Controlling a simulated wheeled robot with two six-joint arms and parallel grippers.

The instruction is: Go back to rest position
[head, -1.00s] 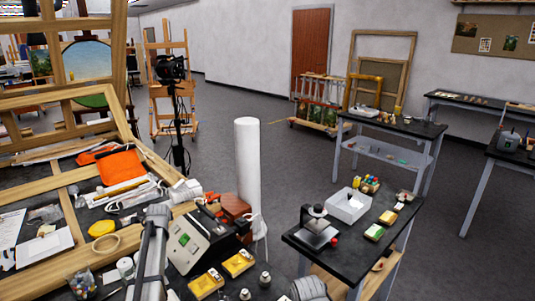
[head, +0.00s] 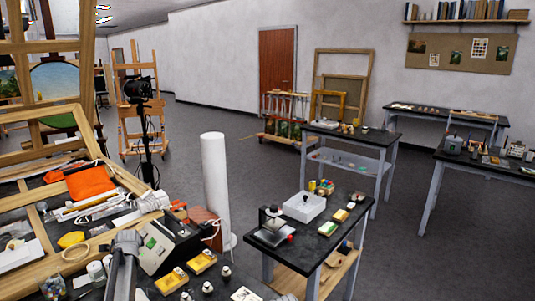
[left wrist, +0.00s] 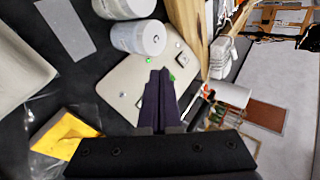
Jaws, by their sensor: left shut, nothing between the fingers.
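My left gripper (left wrist: 158,100) shows in the left wrist view, with its dark fingers shut together and nothing between them. A grey link of my left arm (head: 124,262) rises at the lower left of the head view, beside the cluttered bench. The left fingers are not distinguishable there. My right gripper is not in view.
White jars (left wrist: 138,38) and a yellow piece in clear plastic (left wrist: 62,135) are close to the left gripper. A dark-topped table (head: 340,235) with a white box (head: 304,206) stands right of a tall white roll (head: 214,180). Open grey floor (head: 400,255) lies further right.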

